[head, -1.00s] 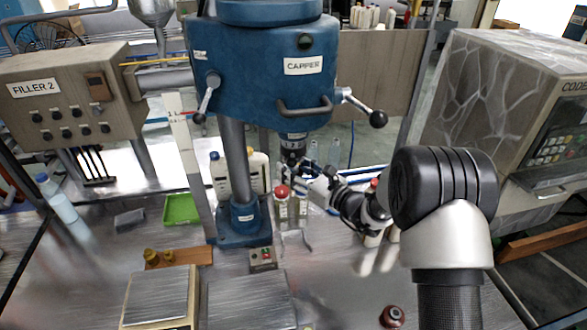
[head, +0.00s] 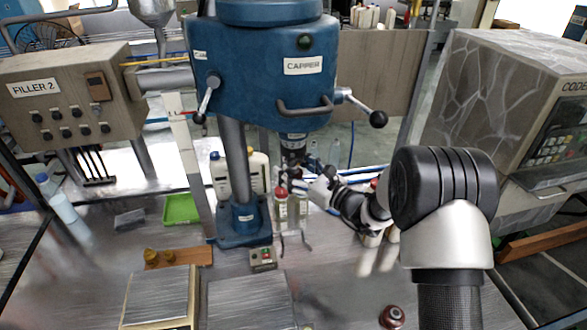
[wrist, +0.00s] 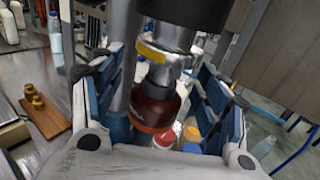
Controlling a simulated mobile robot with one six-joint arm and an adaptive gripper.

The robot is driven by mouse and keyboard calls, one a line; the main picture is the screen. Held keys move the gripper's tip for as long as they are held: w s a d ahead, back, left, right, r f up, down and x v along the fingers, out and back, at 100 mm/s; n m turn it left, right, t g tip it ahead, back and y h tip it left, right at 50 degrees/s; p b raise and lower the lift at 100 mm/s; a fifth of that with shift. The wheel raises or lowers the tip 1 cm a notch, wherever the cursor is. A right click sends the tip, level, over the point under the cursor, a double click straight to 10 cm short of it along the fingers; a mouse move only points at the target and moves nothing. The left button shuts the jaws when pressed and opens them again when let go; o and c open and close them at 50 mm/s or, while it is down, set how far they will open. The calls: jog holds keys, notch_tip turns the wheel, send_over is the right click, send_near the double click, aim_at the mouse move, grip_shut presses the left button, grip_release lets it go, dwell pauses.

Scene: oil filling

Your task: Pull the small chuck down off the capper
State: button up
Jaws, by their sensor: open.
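The capper (head: 262,75) is a blue machine head on a grey column. In the wrist view the small chuck (wrist: 154,106), dark red-brown with an orange lower rim, hangs under the capper's metal spindle (wrist: 165,62), which has a yellow band. My gripper (head: 298,178) is beneath the capper head in the head view. In the wrist view my gripper (wrist: 155,92) is open, one blue-padded finger on each side of the chuck. A gap shows on both sides, so neither finger visibly touches it. In the head view the chuck is hard to make out beside my fingers.
Bottles with red caps (head: 281,192) stand below and close to my gripper. White jugs (head: 259,170) stand behind the column. A wooden board (head: 190,256) holds brass pieces at the left. A round red-topped part (head: 392,316) lies at the front right.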

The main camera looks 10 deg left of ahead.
jog(key=shift+f, duration=0.1)
jog(key=shift+f+b, duration=1.05)
jog(key=shift+f, duration=0.05)
jog(key=shift+c, duration=0.2)
jog(key=c, duration=1.5)
jog(key=shift+f, duration=0.25)
notch_tip(320, 180, down, 3)
jog(key=b, duration=0.3)
jog(key=shift+r, duration=0.1)
jog(key=shift+r, duration=0.1)
